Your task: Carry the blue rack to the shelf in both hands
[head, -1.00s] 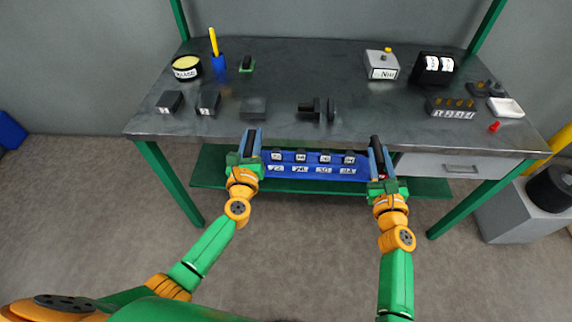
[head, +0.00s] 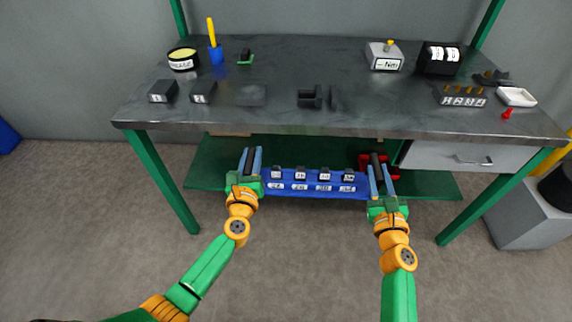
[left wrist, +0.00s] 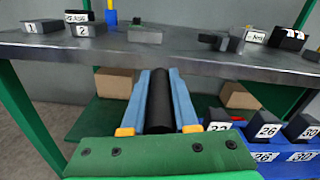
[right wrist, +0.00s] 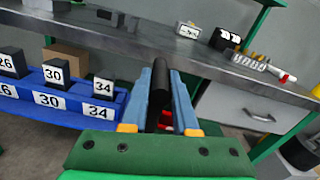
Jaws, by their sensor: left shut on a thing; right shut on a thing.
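The blue rack (head: 312,188) holds a row of dark blocks with white number labels. It hangs level between my grippers, in front of the green lower shelf (head: 208,170) under the table. My left gripper (head: 251,153) is shut on a black bar handle at the rack's left end, seen between the fingers in the left wrist view (left wrist: 160,100). My right gripper (head: 377,165) is shut on a like handle at the right end (right wrist: 159,90). The rack also shows in the left wrist view (left wrist: 290,168) and the right wrist view (right wrist: 72,112). The rack's underside is hidden.
The dark tabletop (head: 330,122) overhangs the shelf. Cardboard boxes (left wrist: 115,82) (left wrist: 238,95) stand at the back of the shelf. A red thing (head: 364,160) is near my right gripper. A drawer (head: 465,158) hangs to the right. Green legs (head: 160,180) (head: 490,200) flank the opening.

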